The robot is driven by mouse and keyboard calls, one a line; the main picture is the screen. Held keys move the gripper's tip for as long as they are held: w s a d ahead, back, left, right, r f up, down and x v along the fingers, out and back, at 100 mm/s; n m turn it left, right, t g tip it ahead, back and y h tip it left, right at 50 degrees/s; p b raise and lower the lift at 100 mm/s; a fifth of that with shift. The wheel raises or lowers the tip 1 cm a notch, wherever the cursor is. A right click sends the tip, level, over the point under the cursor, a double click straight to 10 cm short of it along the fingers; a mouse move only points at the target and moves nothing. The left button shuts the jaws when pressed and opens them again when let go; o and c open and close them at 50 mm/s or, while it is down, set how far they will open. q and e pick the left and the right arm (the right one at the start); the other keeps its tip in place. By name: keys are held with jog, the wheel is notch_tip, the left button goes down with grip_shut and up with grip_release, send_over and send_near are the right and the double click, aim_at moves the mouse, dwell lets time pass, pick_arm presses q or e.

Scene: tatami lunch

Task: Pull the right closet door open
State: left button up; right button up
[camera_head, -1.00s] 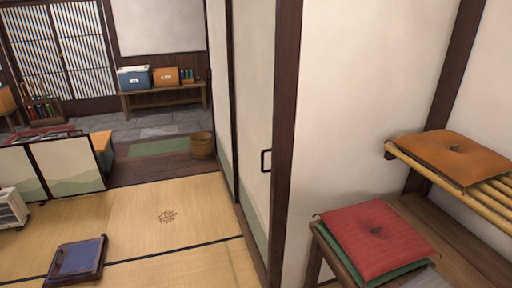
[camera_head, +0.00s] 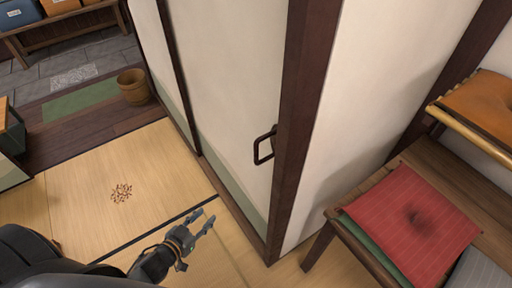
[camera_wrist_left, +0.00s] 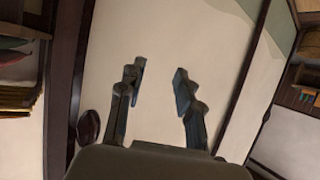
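The right closet door (camera_head: 225,90) is a cream panel with a green lower band, its right edge against a dark post (camera_head: 302,110). A dark bar handle (camera_head: 264,146) stands out near that edge. My left gripper (camera_head: 203,219) is open and empty, low in front of the door and to the left of the handle, apart from it. In the left wrist view the open fingers (camera_wrist_left: 158,72) point at the cream panel (camera_wrist_left: 165,35). A dark rounded thing (camera_wrist_left: 88,127) left of them looks like the handle. My right gripper is not in view.
A wooden bucket (camera_head: 133,87) stands farther back.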

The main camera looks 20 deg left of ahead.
pick_arm(q)
notch_tip(320, 180, up, 14)
jog(key=w+d+m+t+h, duration=0.2)
jog(key=w+d+h, duration=0.1)
jog(key=m+t+h, duration=0.1)
jog(key=h, duration=0.2)
send_near(255, 152)
jog(key=shift+p+x, duration=1.8)
jog(key=shift+x, duration=3.55)
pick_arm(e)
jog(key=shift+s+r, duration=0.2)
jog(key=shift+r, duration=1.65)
pick_arm(q)
jog(key=shift+c, duration=0.4)
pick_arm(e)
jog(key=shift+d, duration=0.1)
pick_arm(q)
grip_shut()
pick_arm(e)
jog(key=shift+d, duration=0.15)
